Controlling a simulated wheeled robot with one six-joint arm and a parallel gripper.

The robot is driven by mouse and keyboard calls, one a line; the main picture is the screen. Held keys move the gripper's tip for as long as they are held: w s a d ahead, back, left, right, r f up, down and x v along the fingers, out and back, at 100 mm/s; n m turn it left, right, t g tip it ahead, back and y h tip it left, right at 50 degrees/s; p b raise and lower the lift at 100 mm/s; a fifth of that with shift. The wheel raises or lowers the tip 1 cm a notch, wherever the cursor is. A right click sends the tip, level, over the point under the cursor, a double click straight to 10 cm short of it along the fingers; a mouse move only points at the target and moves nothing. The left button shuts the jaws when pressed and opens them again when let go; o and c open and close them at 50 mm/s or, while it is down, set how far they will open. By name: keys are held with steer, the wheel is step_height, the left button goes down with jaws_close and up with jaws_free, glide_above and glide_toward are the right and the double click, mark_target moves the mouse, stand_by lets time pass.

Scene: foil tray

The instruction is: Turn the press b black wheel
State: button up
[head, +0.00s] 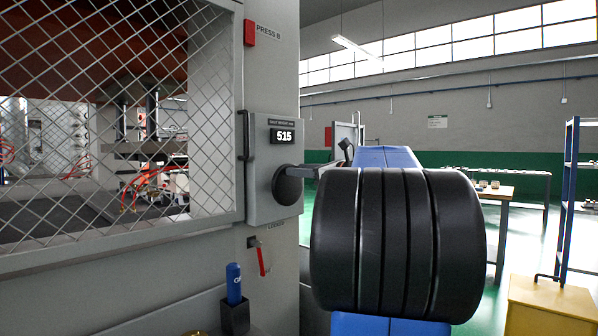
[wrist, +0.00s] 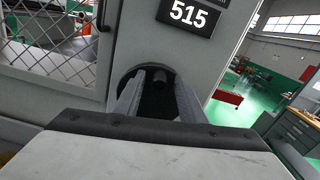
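The black wheel (head: 288,186) is a dark round disc on the grey front panel of press B, under a display reading 515. It also shows in the wrist view (wrist: 157,102), with a small dark knob (wrist: 160,77) standing out from it. My gripper (wrist: 160,82) points straight at the wheel. Its two grey fingers are apart, one on each side of the knob, with gaps visible between. The fingertips are at or very near the wheel face; contact cannot be told. In the head view, my arm hides most of the gripper.
A wire-mesh guard with a black handle (head: 246,135) is left of the panel. A red lever (head: 261,258) and a blue bottle (head: 233,284) in a black holder are below. A yellow box (head: 549,306) and a blue shelf rack stand at right.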

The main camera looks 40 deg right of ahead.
steer(key=shift+w, duration=0.45)
jaws_close()
steer(key=shift+a, duration=0.1)
steer(key=shift+s+a+f+n, duration=0.1)
steer(key=shift+a+n, duration=0.3)
steer(key=shift+n, duration=0.5)
steer(key=shift+a+n, duration=0.35)
steer(key=shift+n, duration=0.55)
jaws_free()
